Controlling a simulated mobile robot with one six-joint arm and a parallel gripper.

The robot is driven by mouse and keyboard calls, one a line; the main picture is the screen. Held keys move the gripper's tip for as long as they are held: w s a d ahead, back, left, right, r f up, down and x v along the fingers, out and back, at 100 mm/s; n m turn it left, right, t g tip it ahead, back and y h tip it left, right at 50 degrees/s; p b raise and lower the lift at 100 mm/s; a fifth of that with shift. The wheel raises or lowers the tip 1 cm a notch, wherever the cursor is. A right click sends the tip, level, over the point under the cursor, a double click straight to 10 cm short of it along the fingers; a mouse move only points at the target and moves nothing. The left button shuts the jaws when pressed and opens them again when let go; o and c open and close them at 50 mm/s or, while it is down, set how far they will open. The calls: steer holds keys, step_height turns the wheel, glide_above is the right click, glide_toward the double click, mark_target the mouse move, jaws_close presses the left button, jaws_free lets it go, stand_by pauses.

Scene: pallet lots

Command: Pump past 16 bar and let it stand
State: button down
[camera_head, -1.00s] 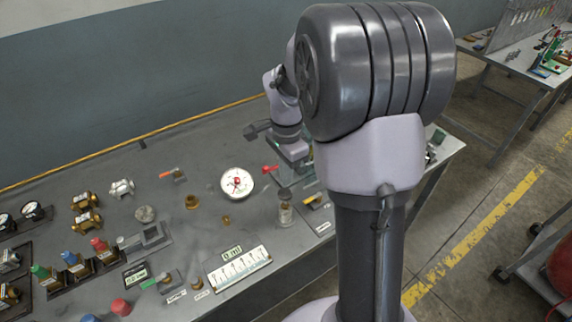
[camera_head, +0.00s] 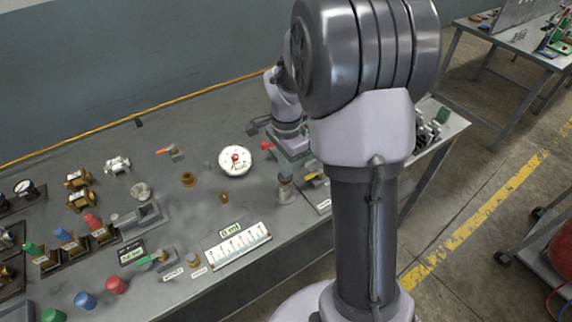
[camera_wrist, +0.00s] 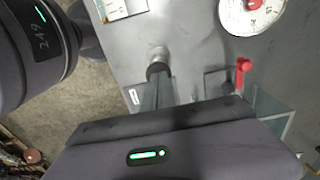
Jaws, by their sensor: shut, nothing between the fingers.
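A pump-like upright cylinder with a dark top (camera_head: 286,190) stands near the bench's front edge; its dark knob also shows in the wrist view (camera_wrist: 158,70). My gripper (camera_head: 287,168) is shut and empty, with its fingertips right over that knob. In the wrist view the fingers (camera_wrist: 157,88) point at the knob; I cannot tell whether they touch it. A round white gauge (camera_head: 235,160) with a red centre lies behind and left of the cylinder; its reading is too small to read. A red-handled valve (camera_wrist: 243,68) is right of the fingers in the wrist view.
A white scale plate with a small display (camera_head: 237,245) lies left of the cylinder. Brass fittings, coloured caps and a dark display (camera_head: 132,256) crowd the bench's left. A yellow hose (camera_head: 140,123) runs along the back. My arm hides the bench's right part.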

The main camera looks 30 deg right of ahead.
step_height(320, 180, up, 14)
steer(key=p, duration=0.7)
steer(key=shift+d, duration=0.1)
stand_by(0.8)
